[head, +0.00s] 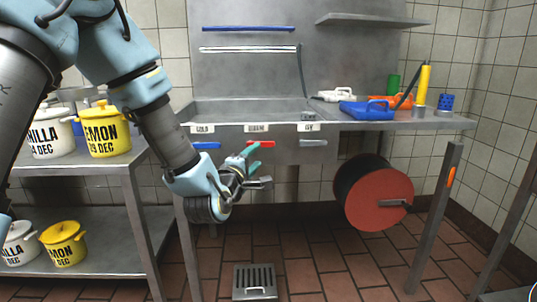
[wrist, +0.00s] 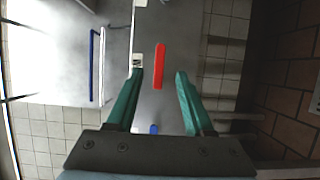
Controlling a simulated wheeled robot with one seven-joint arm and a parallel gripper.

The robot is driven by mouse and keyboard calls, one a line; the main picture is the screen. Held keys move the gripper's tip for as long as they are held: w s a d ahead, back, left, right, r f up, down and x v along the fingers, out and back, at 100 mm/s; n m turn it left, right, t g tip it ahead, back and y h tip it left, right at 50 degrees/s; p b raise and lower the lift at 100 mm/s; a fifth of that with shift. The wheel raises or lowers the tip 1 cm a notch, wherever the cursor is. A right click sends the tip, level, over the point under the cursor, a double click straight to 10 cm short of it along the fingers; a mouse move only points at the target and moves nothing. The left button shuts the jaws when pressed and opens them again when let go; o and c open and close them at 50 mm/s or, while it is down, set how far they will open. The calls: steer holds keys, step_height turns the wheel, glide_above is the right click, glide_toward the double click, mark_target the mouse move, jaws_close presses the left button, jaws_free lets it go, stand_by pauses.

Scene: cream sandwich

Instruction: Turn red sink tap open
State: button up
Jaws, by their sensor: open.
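The red sink tap (head: 264,144) is a short red lever on the front panel of the steel sink (head: 350,125), below the middle label, partly hidden by my gripper in the head view. In the wrist view the red tap (wrist: 159,66) appears as an upright bar between and just beyond my fingertips, apart from both. My gripper (head: 259,166) is open and empty in front of the sink panel. Its green fingers also show in the wrist view (wrist: 159,74), one on each side of the tap.
A blue lever (head: 207,145) is left of the red tap and a grey lever (head: 311,143) right. A red-faced reel (head: 379,196) hangs below the counter at right. Pots, including a yellow one (head: 105,133), stand on the left shelves. Blue trays (head: 366,112) lie on the counter.

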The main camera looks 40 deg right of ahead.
mark_target(267, 145)
steer(key=x, duration=0.8)
steer(key=shift+w+d, duration=0.2)
steer(key=shift+d, duration=0.05)
steer(key=shift+c, duration=0.3)
jaws_close()
stand_by(0.8)
